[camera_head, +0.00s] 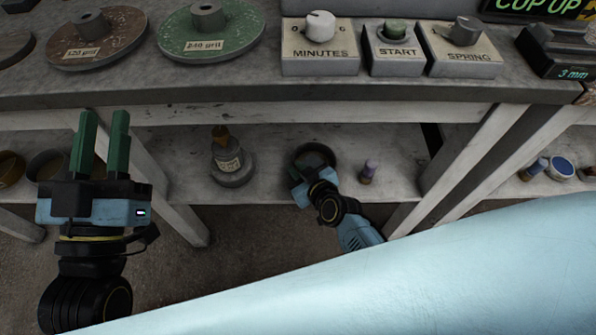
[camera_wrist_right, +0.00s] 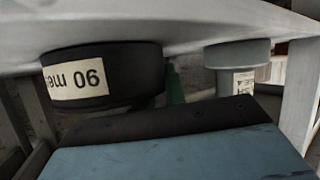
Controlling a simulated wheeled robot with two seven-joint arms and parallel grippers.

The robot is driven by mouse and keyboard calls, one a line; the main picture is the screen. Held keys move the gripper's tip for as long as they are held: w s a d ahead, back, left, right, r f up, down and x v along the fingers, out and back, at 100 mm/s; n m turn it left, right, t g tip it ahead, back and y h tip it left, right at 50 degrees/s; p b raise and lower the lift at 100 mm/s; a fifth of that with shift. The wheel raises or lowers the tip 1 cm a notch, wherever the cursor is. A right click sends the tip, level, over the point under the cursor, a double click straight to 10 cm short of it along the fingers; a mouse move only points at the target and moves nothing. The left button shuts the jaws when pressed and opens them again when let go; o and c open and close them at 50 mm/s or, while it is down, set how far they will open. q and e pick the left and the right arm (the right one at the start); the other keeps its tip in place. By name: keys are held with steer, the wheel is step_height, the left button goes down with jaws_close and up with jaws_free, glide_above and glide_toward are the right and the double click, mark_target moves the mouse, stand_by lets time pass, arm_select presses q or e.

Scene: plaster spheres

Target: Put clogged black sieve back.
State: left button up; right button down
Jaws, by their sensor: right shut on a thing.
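The black sieve (camera_head: 313,150) is on the lower shelf under the bench. In the right wrist view the black sieve (camera_wrist_right: 130,75) shows upside down, with a pale label reading "90 mes…", its base at the shelf surface. My right gripper (camera_head: 303,178) is at the sieve's near side and shut on its wall. Whether the sieve is clogged cannot be seen. My left gripper (camera_head: 103,115) is open and empty, in front of the bench at the left.
The bench top (camera_head: 270,95) overhangs the lower shelf (camera_head: 270,200). Bench legs (camera_head: 478,160) flank this space. Grit discs and control boxes sit above.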

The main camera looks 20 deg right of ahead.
arm_select(q)
steer(key=shift+s+r, duration=0.1)
steer(key=shift+r, duration=0.15)
arm_select(e)
steer(key=c, duration=1.4)
jaws_free()
steer(key=shift+f, duration=0.1)
steer(key=shift+c, duration=0.2)
